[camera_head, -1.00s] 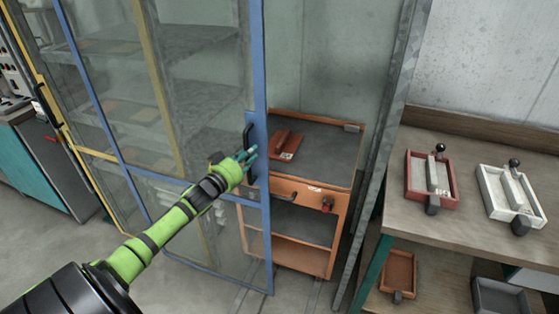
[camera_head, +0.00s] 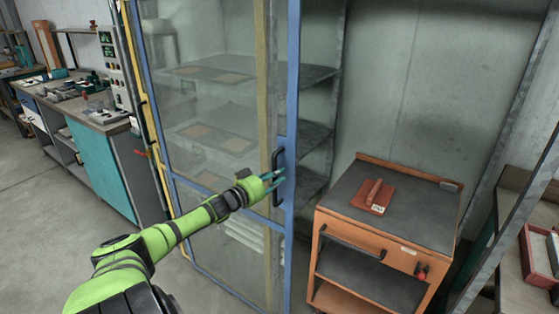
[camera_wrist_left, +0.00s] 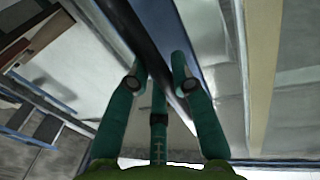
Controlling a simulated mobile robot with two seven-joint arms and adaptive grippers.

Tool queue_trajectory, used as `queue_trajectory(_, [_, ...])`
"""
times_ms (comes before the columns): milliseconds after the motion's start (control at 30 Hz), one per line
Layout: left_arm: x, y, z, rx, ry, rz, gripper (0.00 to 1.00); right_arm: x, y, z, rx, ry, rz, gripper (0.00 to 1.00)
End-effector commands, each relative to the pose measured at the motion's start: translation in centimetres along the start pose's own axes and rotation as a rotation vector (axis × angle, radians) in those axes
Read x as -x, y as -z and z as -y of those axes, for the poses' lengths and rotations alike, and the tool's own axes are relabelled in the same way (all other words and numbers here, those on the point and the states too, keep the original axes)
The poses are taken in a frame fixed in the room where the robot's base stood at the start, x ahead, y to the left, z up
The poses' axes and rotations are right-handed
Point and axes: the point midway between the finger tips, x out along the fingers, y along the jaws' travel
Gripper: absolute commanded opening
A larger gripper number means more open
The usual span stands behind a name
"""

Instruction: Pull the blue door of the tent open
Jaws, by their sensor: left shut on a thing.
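The blue door (camera_head: 290,120) of the tent is a blue-framed clear panel in the middle of the head view. It stands partly open, with shelves showing to the right of its edge. Its dark handle (camera_head: 277,163) is on the blue frame near the right edge of the panel. My left gripper (camera_head: 272,180) is at the handle and shut on it. In the left wrist view the teal fingers (camera_wrist_left: 158,75) reach to both sides of the dark handle bar (camera_wrist_left: 140,35); the blue frame (camera_wrist_left: 178,50) is behind it. My right gripper is not in view.
An orange cart (camera_head: 400,220) with a red-brown tool (camera_head: 374,195) on top stands right of the door. A yellow-framed panel (camera_head: 140,90) is at the door's left. A workbench (camera_head: 95,120) is at the far left. Grey floor (camera_head: 50,220) is open at the lower left.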

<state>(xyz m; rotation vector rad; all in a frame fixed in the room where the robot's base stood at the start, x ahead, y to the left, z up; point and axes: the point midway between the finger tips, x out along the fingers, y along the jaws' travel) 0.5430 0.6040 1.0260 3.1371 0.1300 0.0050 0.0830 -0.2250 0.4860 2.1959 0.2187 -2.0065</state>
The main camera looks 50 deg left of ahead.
Motion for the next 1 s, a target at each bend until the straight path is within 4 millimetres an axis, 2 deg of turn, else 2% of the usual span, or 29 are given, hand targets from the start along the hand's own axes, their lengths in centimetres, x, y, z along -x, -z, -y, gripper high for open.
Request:
queue_trajectory(367, [0.0, -0.1, 0.2, 0.001, 0.002, 0.003, 0.00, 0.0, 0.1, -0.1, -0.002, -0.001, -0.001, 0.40])
queue_trajectory(400, [0.0, -0.1, 0.2, 0.000, 0.002, 0.004, 0.27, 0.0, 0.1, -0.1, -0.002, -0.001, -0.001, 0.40])
queue_trajectory(467, [0.0, -0.1, 0.2, 0.000, 0.002, 0.004, 0.49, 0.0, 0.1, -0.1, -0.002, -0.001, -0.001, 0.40])
queue_trajectory(833, [0.1, -0.1, 0.1, 0.000, 0.001, 0.004, 0.49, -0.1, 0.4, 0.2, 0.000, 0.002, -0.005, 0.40])
queue_trajectory(1000, [1.1, -0.3, 0.1, 0.002, 0.000, 0.006, 0.49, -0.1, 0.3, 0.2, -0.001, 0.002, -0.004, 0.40])
